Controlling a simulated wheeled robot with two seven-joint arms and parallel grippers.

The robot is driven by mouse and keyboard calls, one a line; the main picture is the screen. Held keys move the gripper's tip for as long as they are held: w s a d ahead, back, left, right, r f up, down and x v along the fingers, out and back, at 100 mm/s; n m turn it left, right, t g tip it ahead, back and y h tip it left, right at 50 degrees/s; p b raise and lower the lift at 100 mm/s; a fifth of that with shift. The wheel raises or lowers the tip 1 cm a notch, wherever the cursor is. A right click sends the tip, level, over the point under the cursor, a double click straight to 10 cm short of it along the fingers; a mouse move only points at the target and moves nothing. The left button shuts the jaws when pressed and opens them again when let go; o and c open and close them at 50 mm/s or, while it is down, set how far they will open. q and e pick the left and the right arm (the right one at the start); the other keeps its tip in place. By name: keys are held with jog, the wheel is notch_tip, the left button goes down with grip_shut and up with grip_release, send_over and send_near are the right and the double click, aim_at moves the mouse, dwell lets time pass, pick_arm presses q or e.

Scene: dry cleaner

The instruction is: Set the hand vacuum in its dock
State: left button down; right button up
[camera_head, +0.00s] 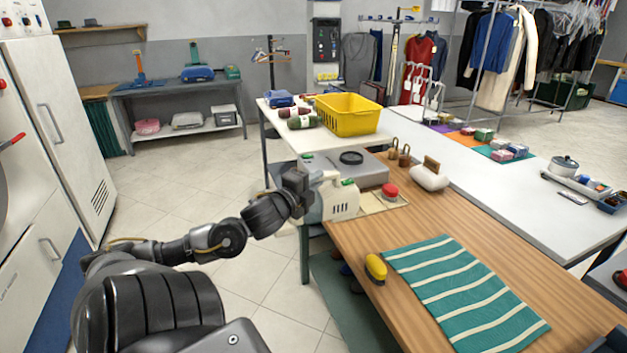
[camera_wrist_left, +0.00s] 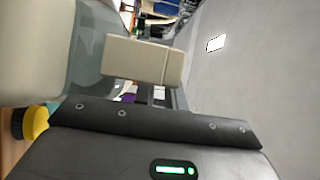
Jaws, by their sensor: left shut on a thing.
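My left gripper (camera_head: 307,187) is shut on the cream hand vacuum at the near left corner of the wooden counter. A cream body with side vents (camera_head: 343,204) and green marks shows just right of the gripper; where vacuum and any dock meet is hidden. In the left wrist view a cream block-shaped handle (camera_wrist_left: 140,62) stands beyond the dark finger bar, with a smoky grey translucent part (camera_wrist_left: 88,50) beside it. A grey box with a black round top (camera_head: 358,168) sits just behind; I cannot tell whether it is the dock.
A red knob (camera_head: 390,190) on a pale mat and a white rounded object with a wooden handle (camera_head: 430,177) are close to the right. A yellow brush (camera_head: 376,268) and green striped cloth (camera_head: 465,290) lie nearer. A yellow basket (camera_head: 347,115) stands behind.

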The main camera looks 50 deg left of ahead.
pick_arm(q)
jog(key=shift+w+d+f+h, duration=0.1)
jog(key=shift+w+d+h, duration=0.05)
jog(key=shift+d, duration=0.5)
jog(key=shift+w+d+f+h, duration=0.1)
jog(key=shift+d+h, duration=0.05)
jog(key=shift+d, duration=0.45)
jog(key=d+f+m+h, duration=0.1)
jog(key=d+f+h, duration=0.1)
jog(key=d, duration=1.3)
jog(key=d+f+m+h, duration=0.2)
jog(key=d+f, duration=0.2)
jog(key=d, duration=1.2)
jog(key=shift+d+f+t+h, duration=0.25)
jog(key=shift+f+t+h, duration=0.05)
jog(key=shift+f+t, duration=0.1)
jog(key=shift+a, duration=0.15)
